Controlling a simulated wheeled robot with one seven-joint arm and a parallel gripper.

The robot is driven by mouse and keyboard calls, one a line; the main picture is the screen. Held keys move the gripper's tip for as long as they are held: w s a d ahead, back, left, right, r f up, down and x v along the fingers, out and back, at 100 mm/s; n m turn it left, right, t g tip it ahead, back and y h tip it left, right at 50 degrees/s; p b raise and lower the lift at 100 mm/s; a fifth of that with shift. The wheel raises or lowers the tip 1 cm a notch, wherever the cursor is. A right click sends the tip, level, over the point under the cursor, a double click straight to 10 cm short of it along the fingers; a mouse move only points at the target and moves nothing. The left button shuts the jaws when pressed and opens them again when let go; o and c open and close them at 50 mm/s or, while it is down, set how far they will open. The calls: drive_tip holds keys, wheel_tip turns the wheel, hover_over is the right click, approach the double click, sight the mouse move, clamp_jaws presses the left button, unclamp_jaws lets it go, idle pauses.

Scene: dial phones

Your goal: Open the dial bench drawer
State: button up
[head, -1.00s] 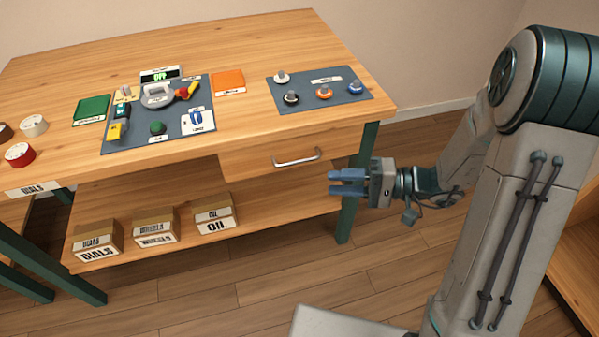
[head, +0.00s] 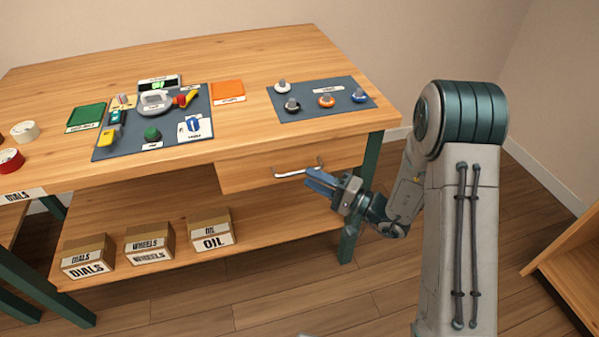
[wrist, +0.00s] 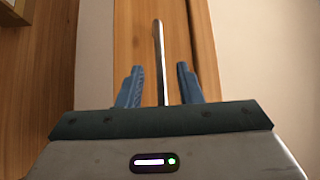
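The dial bench drawer (head: 240,177) is a wooden front under the right part of the bench top, and it looks closed. Its metal bar handle (head: 284,174) is partly hidden by my gripper in the head view. My gripper (head: 314,180) is at the right part of the handle, with blue fingers. In the wrist view the handle (wrist: 160,60) runs upright between the two spread fingers (wrist: 160,85), with a gap on each side. The gripper is open and not closed on the handle.
The bench top (head: 250,60) holds a dark mat (head: 315,108) with several dials and another mat (head: 115,148) with tools. Labelled boxes (head: 210,232) stand on the lower shelf. A green bench leg (head: 362,175) is close behind my gripper. A wooden shelf unit (head: 570,265) stands at the right.

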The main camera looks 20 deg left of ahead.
sight(300, 171)
drive_tip(key=shift+x, duration=2.3)
clamp_jaws()
